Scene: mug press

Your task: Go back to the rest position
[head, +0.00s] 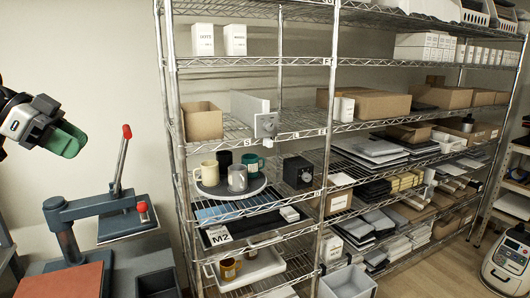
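My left gripper (66,140) is in the upper left, raised in the air in front of the wall. Its green fingers point right and slightly down. Nothing shows in it, but the fingers overlap from this side, so I cannot tell whether they are apart. My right gripper is out of view. The mug press (98,203), with a red-knobbed lever, stands at the lower left. A round white tray (229,194) on the shelf bears several mugs, among them a cream mug (209,173), a grey mug (237,178) and a teal mug (251,163).
A wire shelf rack (334,125) fills the middle and right, holding boxes and stacks. A dark bin (157,284) is beside the press. A white wheeled machine (508,262) stands far right. Wooden floor shows before it.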

